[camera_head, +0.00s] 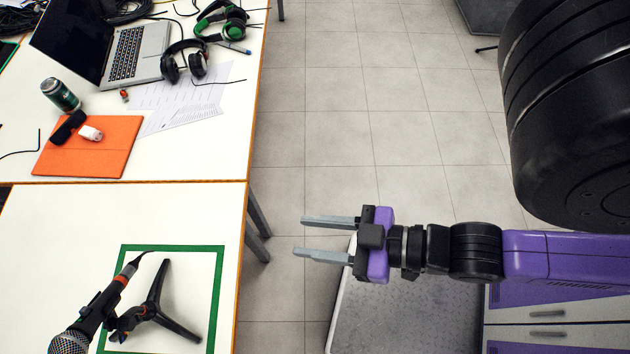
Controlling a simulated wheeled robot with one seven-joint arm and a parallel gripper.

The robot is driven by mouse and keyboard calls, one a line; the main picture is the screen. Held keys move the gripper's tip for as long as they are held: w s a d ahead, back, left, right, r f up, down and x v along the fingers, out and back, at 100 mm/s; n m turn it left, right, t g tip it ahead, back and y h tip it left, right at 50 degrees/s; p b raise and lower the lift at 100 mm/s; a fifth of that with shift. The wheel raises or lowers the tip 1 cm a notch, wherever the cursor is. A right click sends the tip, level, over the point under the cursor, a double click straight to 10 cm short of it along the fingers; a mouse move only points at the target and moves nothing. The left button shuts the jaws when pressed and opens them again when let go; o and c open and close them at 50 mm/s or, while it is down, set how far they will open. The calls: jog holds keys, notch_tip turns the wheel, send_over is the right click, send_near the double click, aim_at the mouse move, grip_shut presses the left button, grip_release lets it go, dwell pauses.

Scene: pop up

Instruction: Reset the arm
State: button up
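My gripper (306,238) is at the end of my purple and black arm, which reaches in from the right. Its two grey fingers point left and stand apart with nothing between them. The gripper is over the floor, to the right of the white table's edge. The fingertips are apart from the table. A large black rounded part of my arm fills the upper right.
The far table holds a laptop (125,55), headphones (185,62), a can (60,94) and an orange folder (105,150).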

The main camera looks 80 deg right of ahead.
jog(key=shift+s+d+r+t+h, duration=0.25)
jog(key=shift+d+r, duration=0.2)
jog(key=shift+r, duration=0.3)
jog(key=shift+s+d+r+t+h, duration=0.15)
jog(key=shift+s+d+r, duration=0.25)
jog(key=shift+r, duration=0.35)
